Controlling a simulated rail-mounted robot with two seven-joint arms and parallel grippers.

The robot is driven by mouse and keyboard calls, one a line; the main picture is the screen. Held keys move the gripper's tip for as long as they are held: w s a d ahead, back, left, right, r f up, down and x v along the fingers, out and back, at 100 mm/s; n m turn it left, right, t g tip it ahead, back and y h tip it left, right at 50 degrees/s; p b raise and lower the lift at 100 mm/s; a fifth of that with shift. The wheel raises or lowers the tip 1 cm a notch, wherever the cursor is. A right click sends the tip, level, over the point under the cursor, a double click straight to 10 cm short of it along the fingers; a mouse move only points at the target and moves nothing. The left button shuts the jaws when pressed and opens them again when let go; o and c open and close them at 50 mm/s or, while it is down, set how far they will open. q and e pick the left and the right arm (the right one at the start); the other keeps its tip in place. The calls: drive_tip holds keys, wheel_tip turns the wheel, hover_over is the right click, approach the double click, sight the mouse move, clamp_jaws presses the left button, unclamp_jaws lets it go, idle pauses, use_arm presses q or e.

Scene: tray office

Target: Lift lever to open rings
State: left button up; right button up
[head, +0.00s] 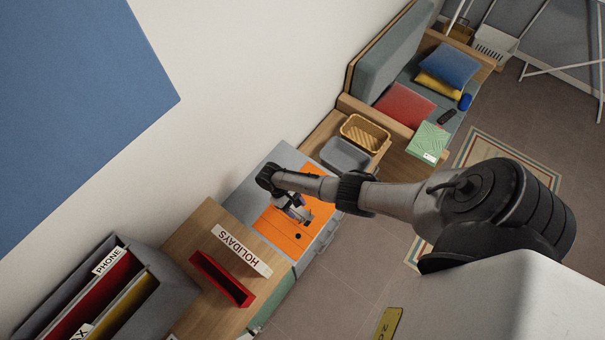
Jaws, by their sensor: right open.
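An orange binder or folder (268,228) lies on the grey cabinet top (233,203) in the middle of the head view. My right gripper (303,219) is over the orange surface, pointing down near its right part, and is open. The lever and rings are too small and too covered by my gripper and arm to make out clearly. A small dark round spot (298,236) shows on the orange near its front edge. I cannot tell whether the gripper touches anything. My left gripper is not in view.
A wooden desk holds a red tray (222,279) and a HOLIDAYS sign (241,250). A grey file holder (150,307) stands at the lower left. A grey bin (346,154) and a wicker basket (364,134) sit beyond the cabinet. Open floor (345,285) lies in front.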

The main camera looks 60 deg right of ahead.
drive_tip(key=shift+v, duration=2.75)
